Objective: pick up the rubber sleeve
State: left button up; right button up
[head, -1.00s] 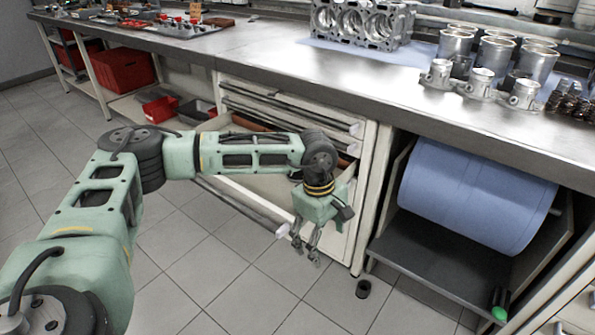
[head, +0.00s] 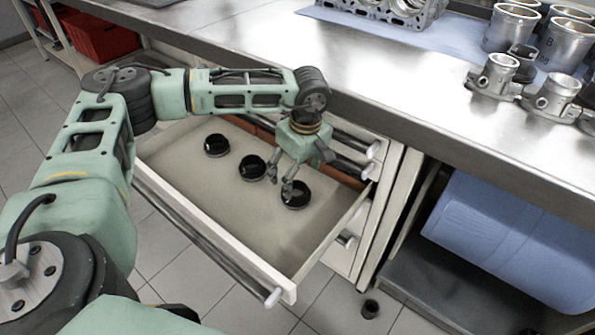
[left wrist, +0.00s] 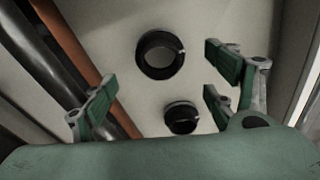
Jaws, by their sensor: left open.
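Several short black ring-shaped parts lie in the open drawer: a left one (head: 216,145), a middle one (head: 252,168) and a right one (head: 296,194). A hollow black cylinder (head: 370,309) stands on the floor right of the drawer. I cannot tell for sure which is the rubber sleeve. My left gripper (head: 280,179) hangs over the drawer, close to the middle and right rings, open and empty. In the left wrist view its fingers (left wrist: 158,92) are spread, with a split black ring (left wrist: 160,54) and a smaller-looking one (left wrist: 181,117) beyond them. My right gripper is out of view.
The pale drawer (head: 225,215) sticks out below the steel workbench (head: 400,85), its walls around the rings. A blue roll (head: 510,235) lies on a shelf at right. Metal cylinders (head: 510,28) and housings stand on the bench. Tiled floor is free in front.

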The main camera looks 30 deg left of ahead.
aim_at(297, 188)
pick_arm(q)
jog(key=f, duration=0.4)
jog(key=a+f+b, duration=0.1)
jog(key=f, duration=0.1)
jog(key=shift+w, duration=0.15)
jog(key=shift+f, duration=0.6)
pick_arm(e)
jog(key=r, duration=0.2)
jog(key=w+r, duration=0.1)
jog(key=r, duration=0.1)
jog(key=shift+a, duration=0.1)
pick_arm(q)
jog(key=shift+c, duration=0.5)
jog(key=c, duration=1.1)
jog(key=shift+r, duration=0.1)
